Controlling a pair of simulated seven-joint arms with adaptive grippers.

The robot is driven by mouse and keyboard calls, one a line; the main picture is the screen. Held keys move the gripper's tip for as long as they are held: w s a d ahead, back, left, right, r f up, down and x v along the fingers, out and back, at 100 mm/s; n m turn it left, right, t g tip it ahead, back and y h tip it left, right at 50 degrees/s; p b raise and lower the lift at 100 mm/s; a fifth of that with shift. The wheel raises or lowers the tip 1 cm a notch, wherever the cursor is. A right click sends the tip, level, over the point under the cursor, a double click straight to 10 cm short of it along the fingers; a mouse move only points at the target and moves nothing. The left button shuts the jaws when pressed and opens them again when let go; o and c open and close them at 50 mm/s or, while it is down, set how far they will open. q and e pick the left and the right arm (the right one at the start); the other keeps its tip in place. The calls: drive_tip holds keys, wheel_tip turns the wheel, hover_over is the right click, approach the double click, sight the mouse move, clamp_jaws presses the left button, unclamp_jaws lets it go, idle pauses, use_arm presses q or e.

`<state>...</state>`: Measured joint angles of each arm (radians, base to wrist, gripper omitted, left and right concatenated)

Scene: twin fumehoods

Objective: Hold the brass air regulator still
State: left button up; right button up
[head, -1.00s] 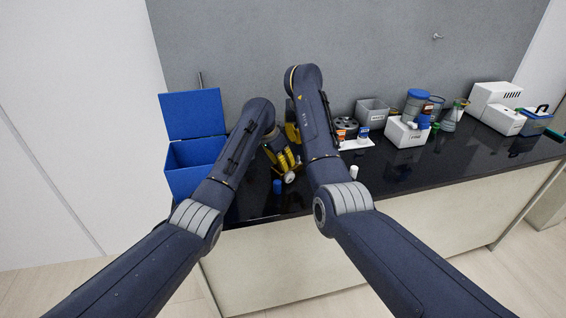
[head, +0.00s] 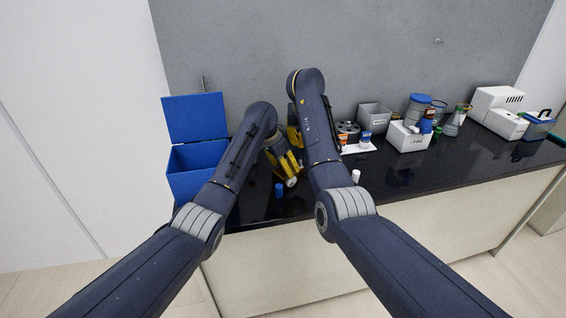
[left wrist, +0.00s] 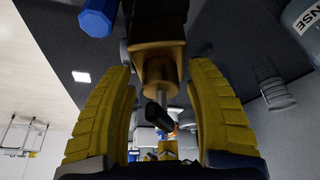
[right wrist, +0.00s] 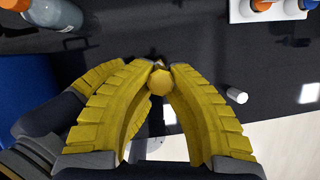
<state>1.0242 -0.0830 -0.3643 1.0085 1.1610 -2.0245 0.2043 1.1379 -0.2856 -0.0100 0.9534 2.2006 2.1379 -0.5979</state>
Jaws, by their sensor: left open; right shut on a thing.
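The brass air regulator (left wrist: 158,62) shows in the left wrist view as a brass body with a shiny stem and a dark end. My left gripper (left wrist: 160,75) is open, with its yellow fingers on either side of the regulator and gaps visible. It also shows in the head view (head: 287,165), low over the bench. My right gripper (right wrist: 160,72) is shut at the fingertips on a small faceted brass piece (right wrist: 159,82), seemingly part of the regulator. In the head view my right arm hides most of the right gripper and regulator.
A blue open-lidded box (head: 190,168) stands left on the dark bench (head: 440,167). A white rack (head: 360,147), grey bin (head: 374,118) and white box (head: 405,138) stand right.

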use_arm(q)
drive_tip(key=v, duration=1.2)
drive_tip(key=shift+f, duration=0.3)
drive_tip(key=c, duration=0.4)
drive_tip(key=shift+s+a+f+n+t+h, duration=1.05)
drive_tip(key=shift+s+f+t+h, duration=0.55)
drive_tip(key=shift+t+h, duration=1.55)
drive_tip(key=shift+t+y, duration=0.45)
drive_tip(key=shift+t, duration=0.2)
drive_tip(key=shift+x, duration=5.9)
drive_tip(key=shift+s+d+r, duration=0.1)
drive_tip(key=shift+d, duration=0.05)
